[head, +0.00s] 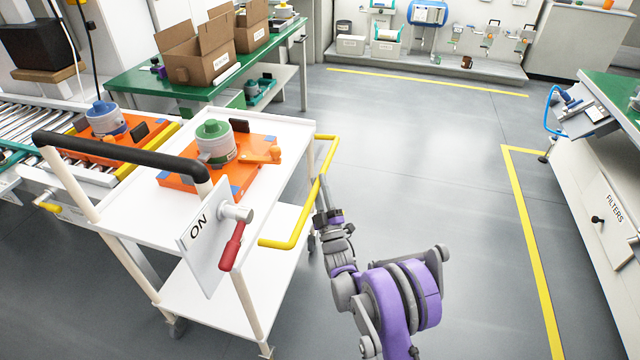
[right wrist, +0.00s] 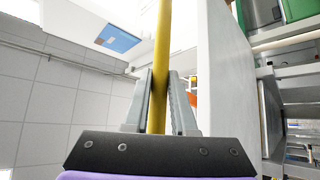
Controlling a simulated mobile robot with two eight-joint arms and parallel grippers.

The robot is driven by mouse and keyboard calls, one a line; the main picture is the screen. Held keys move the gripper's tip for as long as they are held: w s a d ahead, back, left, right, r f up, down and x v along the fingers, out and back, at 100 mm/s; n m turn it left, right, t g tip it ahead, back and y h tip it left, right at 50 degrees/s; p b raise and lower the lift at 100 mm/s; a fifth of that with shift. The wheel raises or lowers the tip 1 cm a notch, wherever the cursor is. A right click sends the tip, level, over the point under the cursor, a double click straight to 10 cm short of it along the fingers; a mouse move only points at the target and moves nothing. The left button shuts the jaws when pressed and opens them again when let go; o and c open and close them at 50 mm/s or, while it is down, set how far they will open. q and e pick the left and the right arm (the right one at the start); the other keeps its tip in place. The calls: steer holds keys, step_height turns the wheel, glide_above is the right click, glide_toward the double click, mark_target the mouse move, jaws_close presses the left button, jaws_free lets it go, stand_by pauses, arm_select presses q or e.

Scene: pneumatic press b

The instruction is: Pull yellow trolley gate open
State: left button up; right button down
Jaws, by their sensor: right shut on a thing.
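The yellow trolley gate (head: 304,224) is a bent tube on the right side of the white trolley (head: 285,135). My right gripper (head: 321,188) is shut on the gate's long bar, near its middle. In the right wrist view the yellow bar (right wrist: 161,45) runs between the two grey fingers of my right gripper (right wrist: 160,90). The gate's far end bends back toward the trolley top; its near end reaches the trolley's front right side. My left gripper is not in view.
An orange fixture (head: 255,175) with a green-topped part (head: 214,140) sits on the trolley. A black handle (head: 120,148) and an ON plate with a red lever (head: 232,248) stand at its front. A roller conveyor (head: 30,125) adjoins it on the left. Floor to the right is clear.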

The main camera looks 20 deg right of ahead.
steer(key=shift+w+a+f, duration=0.1)
steer(key=shift+w+a, duration=0.05)
steer(key=shift+a, duration=0.2)
steer(key=c, duration=1.2)
jaws_free()
steer(key=o, duration=0.5)
steer(key=shift+w+a, duration=0.15)
steer(key=shift+c, duration=0.2)
steer(key=shift+s+d+f, duration=0.2)
steer(key=shift+s, duration=0.15)
steer(key=p+v, duration=0.1)
steer(key=v, duration=0.9)
steer(key=shift+p, duration=0.3)
steer(key=shift+r, duration=0.1)
